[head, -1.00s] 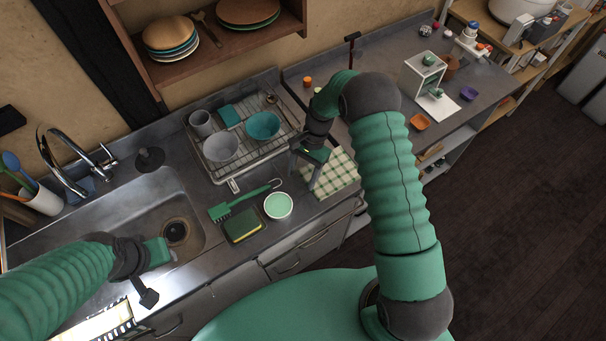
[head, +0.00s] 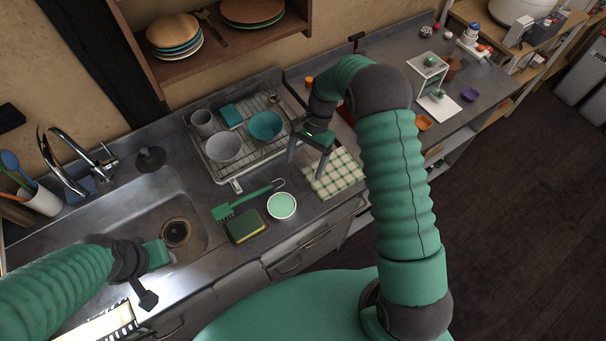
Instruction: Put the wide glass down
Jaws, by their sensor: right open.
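My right gripper (head: 306,168) is open, with its two dark fingers spread and pointing down at the right end of the dish rack (head: 235,184), beside the checkered cloth (head: 337,174). I see nothing held between its fingers. I cannot make out a clear wide glass; a grey cup (head: 203,123) stands at the back left of the rack. My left gripper (head: 150,275) is low over the front edge of the sink; its finger gap does not show clearly.
The rack also holds a pale bowl (head: 224,148) and a teal bowl (head: 265,126). A green brush (head: 245,201), a sponge (head: 246,226) and a small mint-filled bowl (head: 281,206) lie in front. The sink (head: 120,227) is at left. A white frame stand (head: 427,73) is at right.

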